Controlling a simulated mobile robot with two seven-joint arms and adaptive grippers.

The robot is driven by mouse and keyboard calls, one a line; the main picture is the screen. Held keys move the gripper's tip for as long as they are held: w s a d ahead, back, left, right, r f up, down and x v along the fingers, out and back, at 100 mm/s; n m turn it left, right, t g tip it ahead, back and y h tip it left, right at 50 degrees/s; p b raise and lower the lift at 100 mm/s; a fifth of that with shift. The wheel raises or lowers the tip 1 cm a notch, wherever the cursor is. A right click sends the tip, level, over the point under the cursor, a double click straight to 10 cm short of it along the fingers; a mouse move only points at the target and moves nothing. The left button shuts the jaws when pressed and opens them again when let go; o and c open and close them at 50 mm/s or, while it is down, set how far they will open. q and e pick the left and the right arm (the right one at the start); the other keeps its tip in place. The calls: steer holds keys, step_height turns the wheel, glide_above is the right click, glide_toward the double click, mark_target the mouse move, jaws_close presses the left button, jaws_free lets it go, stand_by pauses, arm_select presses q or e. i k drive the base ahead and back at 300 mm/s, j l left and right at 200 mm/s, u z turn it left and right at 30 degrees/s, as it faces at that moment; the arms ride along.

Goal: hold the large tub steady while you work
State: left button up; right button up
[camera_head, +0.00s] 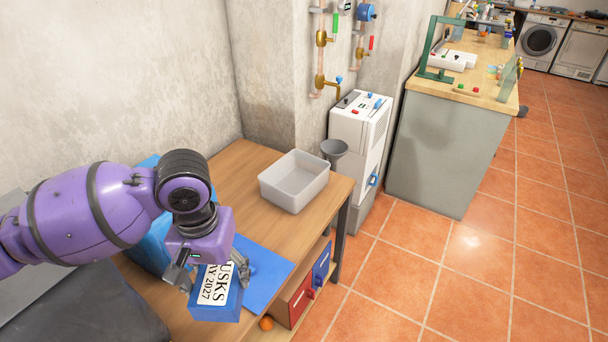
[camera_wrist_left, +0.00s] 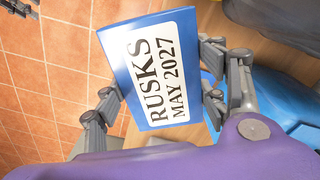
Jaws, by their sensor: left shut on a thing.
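My left gripper (camera_head: 220,276) is shut on a blue box (camera_head: 218,300) with a white label reading "RUSKS MAY 2027". In the left wrist view the box (camera_wrist_left: 118,62) sits between the two fingers of the gripper (camera_wrist_left: 160,105), label facing the camera. A pale, empty-looking open tub (camera_head: 294,181) stands on the wooden table, beyond and to the right of the gripper, which does not touch it. Grey finger-like parts (camera_wrist_left: 20,8) show at the top left corner of the wrist view, probably my right gripper, cut off by the frame.
A blue mat (camera_head: 262,285) lies on the wooden table (camera_head: 240,165) below the box. Red and blue drawers (camera_head: 300,300) are under the table's right edge. A white unit (camera_head: 359,130) and a grey funnel (camera_head: 334,149) stand behind. Tiled floor on the right is open.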

mark_target(295, 189)
steer(key=i+l, duration=1.55)
steer(key=i, duration=0.15)
steer(key=i+l+u, duration=0.45)
steer(key=u, duration=0.3)
steer(key=l, duration=0.1)
